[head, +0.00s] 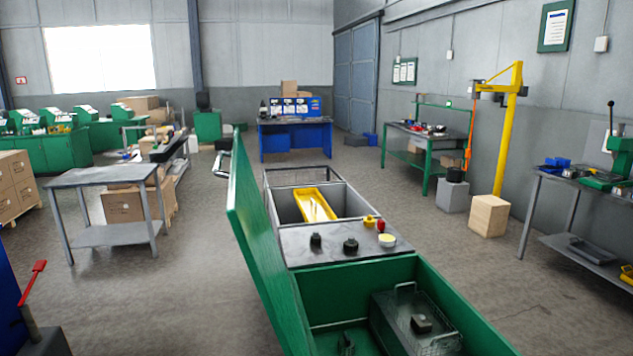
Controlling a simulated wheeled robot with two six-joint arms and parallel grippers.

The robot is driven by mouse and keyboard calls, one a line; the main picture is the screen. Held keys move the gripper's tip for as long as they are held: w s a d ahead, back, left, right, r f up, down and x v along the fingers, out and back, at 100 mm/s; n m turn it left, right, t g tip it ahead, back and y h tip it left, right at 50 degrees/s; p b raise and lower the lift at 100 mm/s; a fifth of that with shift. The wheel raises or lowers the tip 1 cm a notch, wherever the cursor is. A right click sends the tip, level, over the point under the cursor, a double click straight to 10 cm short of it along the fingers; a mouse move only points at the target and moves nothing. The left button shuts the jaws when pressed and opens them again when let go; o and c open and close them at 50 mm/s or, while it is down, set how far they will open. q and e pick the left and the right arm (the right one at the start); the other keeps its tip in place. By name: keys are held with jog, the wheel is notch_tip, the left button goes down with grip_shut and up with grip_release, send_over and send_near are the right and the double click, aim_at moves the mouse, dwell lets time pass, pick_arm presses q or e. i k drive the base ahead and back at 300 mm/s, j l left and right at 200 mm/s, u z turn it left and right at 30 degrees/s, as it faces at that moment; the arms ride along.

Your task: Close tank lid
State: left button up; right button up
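The green tank (455,298) stands open in the lower middle of the head view. Its green lid (262,235) is raised along the tank's left side and leans outward to the left. A silver bar handle (220,163) shows past the lid's far left edge. Inside the tank sits a dark metal box-like basket (405,325) with a wire handle. A small dark part (346,343) stands beside it, cut off by the bottom edge. Neither of my grippers is in view.
A grey panel (310,243) with knobs and a tray section holding a yellow tray (313,204) adjoin the tank's far side. A grey table (110,178) stands left, a workbench (575,200) right. A red lever (33,280) is at lower left. Floor between is clear.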

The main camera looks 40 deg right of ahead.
aim_at(247, 212)
jog(key=i+j+z, duration=0.1)
jog(key=i+z, duration=0.15)
jog(key=z, duration=0.2)
jog(key=i+j+z, duration=0.2)
jog(key=z, duration=0.2)
jog(key=i+j+z, duration=0.15)
jog(key=j+z, duration=0.15)
jog(key=z, duration=0.15)
jog(key=i+j, duration=0.2)
jog(key=i+j+z, duration=0.1)
jog(key=j, duration=0.25)
jog(key=i, duration=0.05)
